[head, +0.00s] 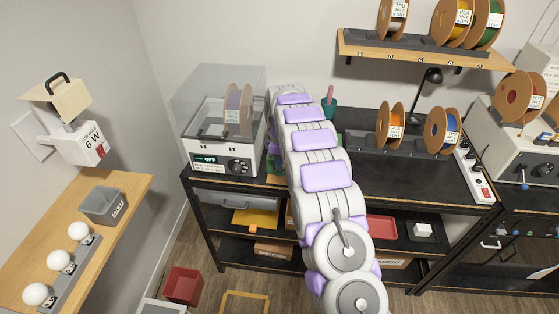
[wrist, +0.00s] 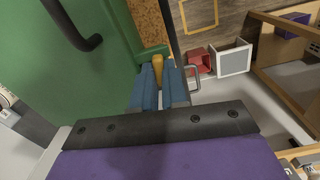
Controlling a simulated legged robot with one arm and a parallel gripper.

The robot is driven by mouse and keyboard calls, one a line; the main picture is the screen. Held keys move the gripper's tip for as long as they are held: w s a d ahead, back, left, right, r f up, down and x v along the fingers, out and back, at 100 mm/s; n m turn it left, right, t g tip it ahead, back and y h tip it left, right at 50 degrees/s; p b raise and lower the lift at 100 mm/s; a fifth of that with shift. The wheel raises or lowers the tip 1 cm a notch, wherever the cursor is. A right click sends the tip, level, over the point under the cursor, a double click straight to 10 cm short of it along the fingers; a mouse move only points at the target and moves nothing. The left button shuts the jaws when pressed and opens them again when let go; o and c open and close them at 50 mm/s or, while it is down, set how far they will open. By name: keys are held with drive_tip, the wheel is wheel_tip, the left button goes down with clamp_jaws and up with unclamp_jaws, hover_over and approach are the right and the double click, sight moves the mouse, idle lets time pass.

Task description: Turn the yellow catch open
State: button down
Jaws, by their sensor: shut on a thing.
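The yellow catch (wrist: 157,66) shows in the wrist view as a small upright lever at the right edge of a green panel (wrist: 95,75). A green block (wrist: 150,52) sits at its far end. My gripper (wrist: 160,82) has blue fingers on both sides of the catch and is shut on it. The lower part of the catch is hidden between the fingers. A black curved handle (wrist: 78,28) is on the green panel, left of my gripper. In the head view my arm hides the catch and my gripper.
The black bench (head: 400,170) holds a clear-lidded dryer (head: 218,155) left of my arm, a teal cup (head: 329,108), and spools on the right. In the wrist view, a red bin (wrist: 200,62) and a white-fronted box (wrist: 234,60) stand on the floor.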

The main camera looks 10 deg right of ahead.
drive_tip(key=m+p, duration=0.2)
drive_tip(key=m, duration=0.3)
drive_tip(key=shift+r, duration=0.1)
drive_tip(key=m+p, duration=0.1)
drive_tip(key=m, duration=0.3)
drive_tip(key=shift+m+p, duration=0.35)
drive_tip(key=shift+m, duration=0.05)
drive_tip(key=m+p, duration=0.1)
drive_tip(key=m, duration=0.5)
drive_tip(key=shift+m, duration=0.3)
drive_tip(key=c, duration=1.4)
unclamp_jaws()
drive_tip(key=shift+c, duration=0.2)
wheel_tip(320, 180, up, 17)
drive_tip(key=p, duration=0.1)
